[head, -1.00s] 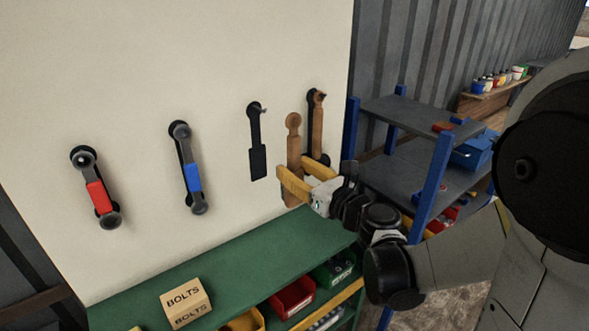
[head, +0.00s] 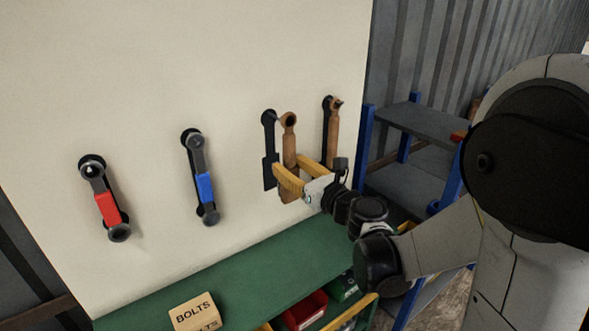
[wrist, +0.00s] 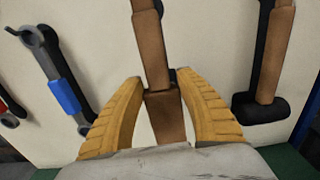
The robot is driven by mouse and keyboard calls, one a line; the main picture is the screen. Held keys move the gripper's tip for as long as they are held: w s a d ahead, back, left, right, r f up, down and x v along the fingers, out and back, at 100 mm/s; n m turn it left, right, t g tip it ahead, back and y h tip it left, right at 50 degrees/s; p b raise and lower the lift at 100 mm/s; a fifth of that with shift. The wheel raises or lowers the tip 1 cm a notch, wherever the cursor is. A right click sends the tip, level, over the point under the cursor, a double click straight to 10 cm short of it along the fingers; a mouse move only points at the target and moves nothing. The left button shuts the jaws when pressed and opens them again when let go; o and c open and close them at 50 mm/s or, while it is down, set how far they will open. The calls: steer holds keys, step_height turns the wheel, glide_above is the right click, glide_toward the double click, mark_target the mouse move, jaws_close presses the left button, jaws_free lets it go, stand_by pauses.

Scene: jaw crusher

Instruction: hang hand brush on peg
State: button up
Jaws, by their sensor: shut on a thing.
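The hand brush (head: 290,149) is wooden and brown, upright, with a round holed top end. My gripper (head: 289,188) is shut on its lower part, and the yellow fingers (wrist: 159,80) flank the brown brush (wrist: 152,45) in the wrist view. A black brush-shaped outline (head: 269,160) is on the pale board just left of the brush. Its peg (head: 277,118) shows beside the brush's top end.
A blue-handled wrench (head: 197,178) and a red-handled wrench (head: 104,200) hang to the left. Below is a green bench (head: 240,275) with a bolts box (head: 193,312). A blue-posted shelf (head: 415,125) stands right.

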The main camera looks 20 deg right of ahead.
steer(key=shift+f+x, duration=0.2)
steer(key=shift+x, duration=2.1)
steer(key=shift+w+a+f+b, duration=0.25)
steer(key=shift+w+f+b, duration=0.3)
steer(key=shift+w+b, duration=0.2)
steer(key=o, duration=1.4)
steer(key=shift+c, duration=0.2)
steer(key=shift+s, duration=0.1)
